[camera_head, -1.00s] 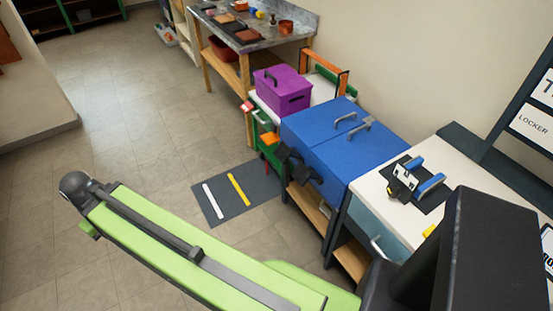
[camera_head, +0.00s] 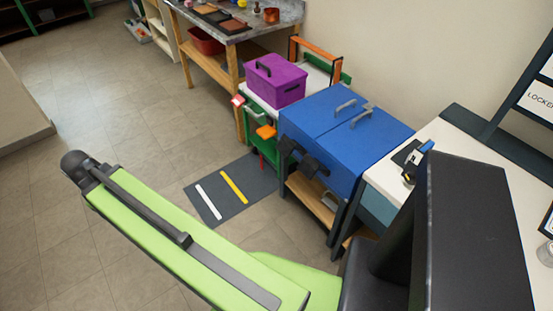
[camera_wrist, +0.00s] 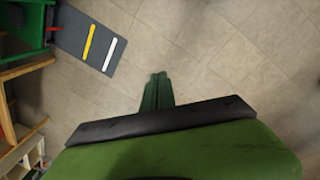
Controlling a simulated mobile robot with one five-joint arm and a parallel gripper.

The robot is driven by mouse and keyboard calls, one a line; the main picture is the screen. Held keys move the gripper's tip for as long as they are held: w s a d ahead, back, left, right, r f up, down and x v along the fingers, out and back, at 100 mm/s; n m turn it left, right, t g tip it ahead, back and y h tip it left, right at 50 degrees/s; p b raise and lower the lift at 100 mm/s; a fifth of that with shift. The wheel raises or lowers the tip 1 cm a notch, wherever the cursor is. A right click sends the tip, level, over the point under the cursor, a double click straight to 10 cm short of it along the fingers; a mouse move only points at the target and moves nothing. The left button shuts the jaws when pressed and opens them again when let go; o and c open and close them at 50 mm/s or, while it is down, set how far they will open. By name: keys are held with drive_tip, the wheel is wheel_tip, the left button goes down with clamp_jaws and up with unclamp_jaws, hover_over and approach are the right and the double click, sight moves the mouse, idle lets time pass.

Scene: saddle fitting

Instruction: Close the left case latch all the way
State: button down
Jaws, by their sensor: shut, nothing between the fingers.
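The blue case (camera_head: 338,128) stands on a dark-framed stand at centre right in the head view, its lid shut with two grey handles on top. Two dark latches stick out from its front face. The left latch (camera_head: 288,146) is nearer the purple box, and the other latch (camera_head: 313,166) is to its right. Both appear to stand out from the face; how far each is swung is too small to tell. My gripper (camera_wrist: 157,78) shows in the wrist view, shut and empty above bare floor. It is well away from the case, which the wrist view does not show.
A purple box (camera_head: 275,80) sits on a green-framed cart left of the case. A dark floor mat (camera_head: 229,190) with white and yellow strips lies in front. A white-topped counter (camera_head: 460,152) adjoins on the right. The tiled floor at left is clear.

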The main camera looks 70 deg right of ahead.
sight(292, 147)
drive_tip(key=s+d+f+n+h+b, duration=0.1)
drive_tip(key=s+d+f+n+b, duration=0.2)
drive_tip(key=d, duration=0.8)
drive_tip(key=s+d+f+h+b, duration=0.1)
drive_tip(key=s+d+f+b, duration=0.2)
drive_tip(key=d, duration=0.8)
drive_tip(key=s+d+f+n+g+h+b, duration=0.1)
drive_tip(key=s+d+f+n+g+b, duration=0.15)
drive_tip(key=s+d, duration=0.9)
drive_tip(key=s+d+f+n+g+h+b, duration=0.1)
drive_tip(key=s+d+f+n+b, duration=0.25)
drive_tip(key=s+d, duration=0.85)
drive_tip(key=d+f+b, duration=0.5)
drive_tip(key=f+b, duration=0.4)
drive_tip(key=r+p, duration=0.1)
drive_tip(key=s+d+r+p, duration=0.2)
drive_tip(key=r, duration=0.1)
drive_tip(key=shift+s+d+p, duration=0.15)
drive_tip(key=shift+s+p, duration=0.05)
drive_tip(key=shift+p, duration=0.15)
drive_tip(key=shift+r, duration=0.1)
